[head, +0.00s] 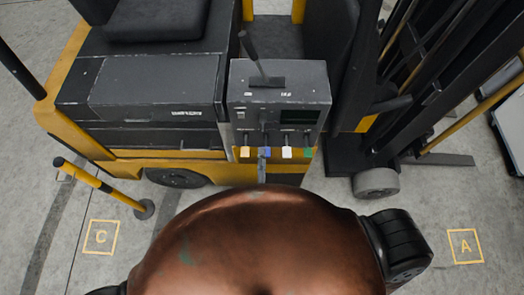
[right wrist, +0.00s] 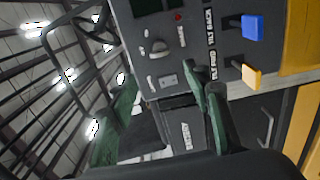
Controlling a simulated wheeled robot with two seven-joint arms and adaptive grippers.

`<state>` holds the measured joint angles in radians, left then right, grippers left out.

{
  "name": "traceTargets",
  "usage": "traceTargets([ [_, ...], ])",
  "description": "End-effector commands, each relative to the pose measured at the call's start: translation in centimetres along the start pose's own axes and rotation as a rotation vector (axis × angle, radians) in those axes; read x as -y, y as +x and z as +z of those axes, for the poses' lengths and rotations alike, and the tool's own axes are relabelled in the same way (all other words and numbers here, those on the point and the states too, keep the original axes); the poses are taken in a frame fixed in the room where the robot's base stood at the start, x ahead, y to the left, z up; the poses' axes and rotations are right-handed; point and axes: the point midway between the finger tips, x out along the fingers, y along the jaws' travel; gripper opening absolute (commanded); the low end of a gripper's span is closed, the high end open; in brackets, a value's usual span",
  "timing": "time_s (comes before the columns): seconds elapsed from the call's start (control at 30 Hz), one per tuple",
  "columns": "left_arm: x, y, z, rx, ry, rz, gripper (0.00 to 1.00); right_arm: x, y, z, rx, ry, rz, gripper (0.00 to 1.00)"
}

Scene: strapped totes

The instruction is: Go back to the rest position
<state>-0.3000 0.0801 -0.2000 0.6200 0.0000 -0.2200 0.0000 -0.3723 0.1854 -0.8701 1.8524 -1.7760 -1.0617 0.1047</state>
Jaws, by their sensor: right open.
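My right gripper (right wrist: 165,75) shows in the right wrist view. Its two dark green fingers stand wide apart with nothing between them. The fingers point toward the grey control console (head: 280,88) of a yellow and black lift truck. One finger is close to the orange-yellow knob (right wrist: 251,76) in the picture; I cannot tell the exact gap. The blue knob (right wrist: 253,27) is above that one in the same view. In the head view I cannot make out the right gripper's fingertips. My left gripper is not visible.
The console front carries a row of levers with yellow, blue, white (head: 287,153) and green (head: 308,153) knobs. Dark mast rails rise at right. Bare floor shows around marks C (head: 101,237) and A (head: 465,246).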

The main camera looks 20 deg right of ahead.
Motion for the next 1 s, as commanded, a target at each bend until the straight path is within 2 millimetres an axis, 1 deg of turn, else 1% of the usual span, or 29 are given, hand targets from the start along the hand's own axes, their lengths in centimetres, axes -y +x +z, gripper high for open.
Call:
traceTargets([
  [0.57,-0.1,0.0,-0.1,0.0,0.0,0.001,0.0,0.1,-0.1,0.0,0.001,0.0,-0.001,0.45],
  [0.67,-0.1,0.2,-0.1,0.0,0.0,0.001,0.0,1.4,0.3,0.1,-0.002,-0.006,-0.024,0.45],
  [0.77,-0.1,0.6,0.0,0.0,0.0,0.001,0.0,5.3,1.1,0.4,-0.006,-0.019,-0.098,0.45],
  [0.87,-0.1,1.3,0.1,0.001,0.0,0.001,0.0,11.6,2.1,1.2,-0.009,-0.03,-0.219,0.45],
  [0.9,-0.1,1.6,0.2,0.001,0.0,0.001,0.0,14.5,2.5,1.8,-0.008,-0.032,-0.274,0.45],
  [0.97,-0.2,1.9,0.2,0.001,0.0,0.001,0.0,18.7,2.7,2.7,-0.003,-0.03,-0.359,0.45],
  [1.0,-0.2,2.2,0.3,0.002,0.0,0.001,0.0,21.5,2.8,3.4,0.001,-0.026,-0.414,0.45],
])
